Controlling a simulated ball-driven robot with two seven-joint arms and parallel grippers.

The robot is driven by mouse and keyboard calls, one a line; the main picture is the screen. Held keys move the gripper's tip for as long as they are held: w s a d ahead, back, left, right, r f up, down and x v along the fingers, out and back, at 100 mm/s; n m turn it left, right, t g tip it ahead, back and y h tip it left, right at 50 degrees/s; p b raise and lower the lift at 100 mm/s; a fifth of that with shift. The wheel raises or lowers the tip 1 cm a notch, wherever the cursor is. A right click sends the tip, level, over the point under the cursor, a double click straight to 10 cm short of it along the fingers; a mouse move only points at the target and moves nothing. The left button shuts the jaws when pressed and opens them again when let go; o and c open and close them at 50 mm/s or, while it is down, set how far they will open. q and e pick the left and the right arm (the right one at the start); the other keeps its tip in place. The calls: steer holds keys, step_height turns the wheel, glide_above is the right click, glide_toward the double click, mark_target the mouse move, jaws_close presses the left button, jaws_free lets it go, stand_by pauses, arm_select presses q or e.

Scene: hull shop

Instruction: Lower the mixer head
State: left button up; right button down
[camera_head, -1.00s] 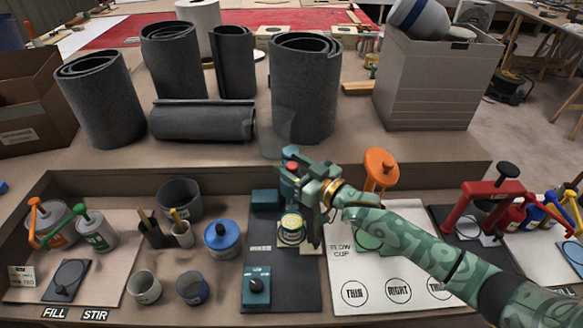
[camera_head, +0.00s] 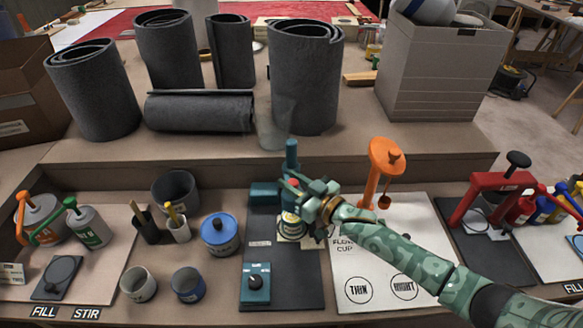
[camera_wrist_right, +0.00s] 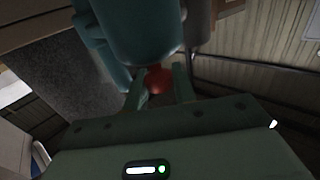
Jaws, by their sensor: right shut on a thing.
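The teal mixer stands on a dark board (camera_head: 284,282). Its upright post (camera_head: 292,155) shows above my right gripper. Its control box (camera_head: 256,284) with a black knob is at the front. My right gripper (camera_head: 299,187) is shut on the red knob (camera_head: 293,183) at the mixer head. The red knob also shows between the fingers in the right wrist view (camera_wrist_right: 158,80), against a large teal body (camera_wrist_right: 140,30). A labelled can (camera_head: 290,226) is below the head. My gripper hides much of the head, so its exact height above the can is unclear. My left gripper is out of view.
An orange flow cup stand (camera_head: 380,165) is close to the right of my wrist. A blue-lidded pot (camera_head: 219,234) is to the left. Dark felt rolls (camera_head: 305,80) stand on the raised ledge behind. A red press (camera_head: 490,195) is farther right.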

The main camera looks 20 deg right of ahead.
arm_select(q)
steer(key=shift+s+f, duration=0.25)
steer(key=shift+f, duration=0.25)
arm_select(e)
steer(key=shift+s+f, duration=0.1)
steer(key=shift+f, duration=1.1)
steer(key=c, duration=1.2)
jaws_free()
steer(key=shift+r, duration=0.1)
steer(key=shift+s+d, duration=0.15)
steer(key=shift+s, duration=0.05)
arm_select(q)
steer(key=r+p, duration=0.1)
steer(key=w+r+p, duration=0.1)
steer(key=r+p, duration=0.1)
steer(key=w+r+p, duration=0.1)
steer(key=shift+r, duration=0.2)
arm_select(e)
steer(key=v, duration=1.5)
steer(key=shift+s+d, duration=0.15)
steer(key=shift+s, duration=0.15)
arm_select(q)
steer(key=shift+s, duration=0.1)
